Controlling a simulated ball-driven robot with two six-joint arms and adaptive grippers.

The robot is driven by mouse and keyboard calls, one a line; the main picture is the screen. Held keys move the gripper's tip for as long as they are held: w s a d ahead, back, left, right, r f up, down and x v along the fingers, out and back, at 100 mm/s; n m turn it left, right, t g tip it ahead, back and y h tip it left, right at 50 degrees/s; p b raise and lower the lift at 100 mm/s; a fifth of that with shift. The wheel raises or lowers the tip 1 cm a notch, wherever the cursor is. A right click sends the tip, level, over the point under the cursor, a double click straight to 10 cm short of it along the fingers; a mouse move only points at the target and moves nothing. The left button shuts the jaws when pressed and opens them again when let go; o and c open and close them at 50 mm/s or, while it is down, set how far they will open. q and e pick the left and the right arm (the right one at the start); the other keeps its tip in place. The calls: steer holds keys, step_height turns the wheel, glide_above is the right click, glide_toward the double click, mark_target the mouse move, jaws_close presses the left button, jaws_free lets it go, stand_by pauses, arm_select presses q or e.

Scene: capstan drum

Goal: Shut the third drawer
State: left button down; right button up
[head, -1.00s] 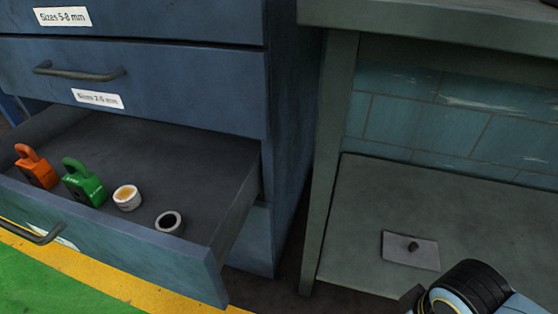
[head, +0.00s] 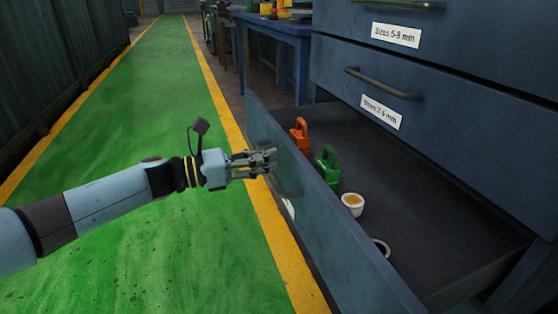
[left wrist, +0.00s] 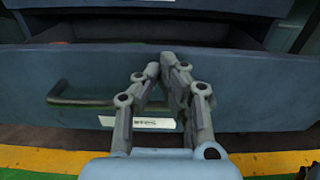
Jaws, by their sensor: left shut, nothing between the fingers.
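The third drawer (head: 330,205) is pulled well out of the blue cabinet in the head view. It holds an orange padlock-shaped weight (head: 299,138), a green one (head: 328,168), a small white cup (head: 352,203) and a dark ring-shaped piece (head: 381,248). My left gripper (head: 270,160) is shut and empty, close to the outer face of the drawer front; I cannot tell whether it touches. My right gripper is not in view.
Two shut drawers (head: 375,95) sit above in the cabinet. A green walkway (head: 130,120) with yellow edge lines is clear to the left. A blue table (head: 285,50) and stools stand further back.

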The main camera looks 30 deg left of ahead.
mark_target(290, 154)
arm_select(q)
steer(key=shift+x, duration=1.5)
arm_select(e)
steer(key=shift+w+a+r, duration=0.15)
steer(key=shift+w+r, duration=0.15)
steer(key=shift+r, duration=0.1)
arm_select(q)
steer(key=shift+w+d+b, duration=0.35)
steer(key=shift+b, duration=0.05)
arm_select(e)
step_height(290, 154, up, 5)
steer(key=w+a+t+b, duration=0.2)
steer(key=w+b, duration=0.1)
steer(key=b, duration=0.1)
arm_select(q)
steer(key=b+x, duration=0.1)
steer(key=x, duration=1.9)
steer(key=shift+b, duration=0.35)
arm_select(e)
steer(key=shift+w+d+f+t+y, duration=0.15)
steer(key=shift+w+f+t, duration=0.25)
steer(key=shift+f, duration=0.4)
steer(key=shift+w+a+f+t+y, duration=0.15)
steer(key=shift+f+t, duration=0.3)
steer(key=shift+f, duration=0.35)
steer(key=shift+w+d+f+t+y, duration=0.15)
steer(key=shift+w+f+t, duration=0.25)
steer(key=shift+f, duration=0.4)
arm_select(q)
steer(key=shift+d, duration=0.1)
